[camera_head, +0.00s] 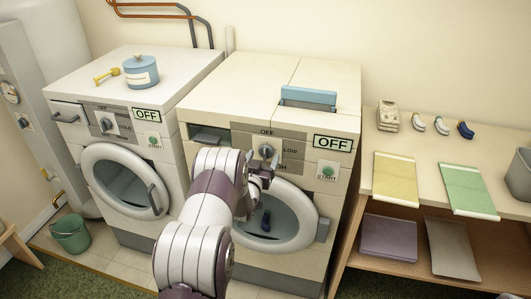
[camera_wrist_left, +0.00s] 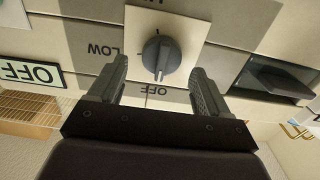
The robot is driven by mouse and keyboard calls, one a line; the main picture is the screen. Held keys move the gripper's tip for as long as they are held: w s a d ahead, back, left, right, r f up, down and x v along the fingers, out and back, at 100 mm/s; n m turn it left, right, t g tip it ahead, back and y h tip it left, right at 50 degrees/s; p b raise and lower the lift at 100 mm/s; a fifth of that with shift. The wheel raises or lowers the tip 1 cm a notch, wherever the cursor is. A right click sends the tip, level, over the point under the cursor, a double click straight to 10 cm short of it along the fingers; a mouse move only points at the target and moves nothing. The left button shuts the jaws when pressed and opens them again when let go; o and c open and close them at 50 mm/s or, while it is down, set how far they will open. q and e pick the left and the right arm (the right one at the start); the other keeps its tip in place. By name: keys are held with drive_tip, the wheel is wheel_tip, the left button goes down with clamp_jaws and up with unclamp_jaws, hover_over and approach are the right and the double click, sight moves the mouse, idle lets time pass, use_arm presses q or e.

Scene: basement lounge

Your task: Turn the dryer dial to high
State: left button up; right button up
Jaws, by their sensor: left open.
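The dryer (camera_head: 285,85) is the right-hand white machine. Its grey dial (camera_head: 266,151) sits on a panel marked OFF, LOW and a partly hidden HIGH, and the display (camera_head: 333,143) reads OFF. My left gripper (camera_head: 262,168) is in front of the panel, just below the dial, and hides part of it. In the left wrist view the panel appears upside down. There the dial (camera_wrist_left: 160,60) lies between the two open fingers (camera_wrist_left: 159,72), with a gap on each side. Its ridge lines up roughly with the OFF mark. My right gripper is out of view.
The washer (camera_head: 120,130) stands left of the dryer, with a blue pot (camera_head: 141,72) on top. The dryer's round door (camera_head: 290,222) is below the dial. A shelf table (camera_head: 410,140) with folded cloths stands at right. A green bucket (camera_head: 71,235) is on the floor.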

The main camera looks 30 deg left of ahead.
use_arm(q)
drive_tip(key=shift+x, duration=1.25)
drive_tip(key=c, duration=1)
drive_tip(key=shift+f+m+b, duration=0.2)
drive_tip(key=shift+m+b, duration=0.5)
drive_tip(key=shift+b, duration=0.2)
drive_tip(key=m+b, duration=0.4)
drive_tip(key=b, duration=0.1)
drive_tip(key=m+b, duration=1)
drive_tip(key=b, duration=0.1)
drive_tip(key=shift+d+f, duration=0.25)
drive_tip(key=shift+f, duration=0.15)
drive_tip(key=m+b, duration=0.6)
drive_tip(key=b, duration=0.3)
drive_tip(key=m+b, duration=0.7)
drive_tip(key=b, duration=0.2)
drive_tip(key=shift+a+f+m+b, duration=0.15)
drive_tip(key=shift+f+m+b, duration=0.05)
drive_tip(key=shift+m+b, duration=0.1)
drive_tip(key=shift+r+m+b, duration=0.2)
drive_tip(key=shift+m+b, duration=0.8)
drive_tip(key=shift+m, duration=0.4)
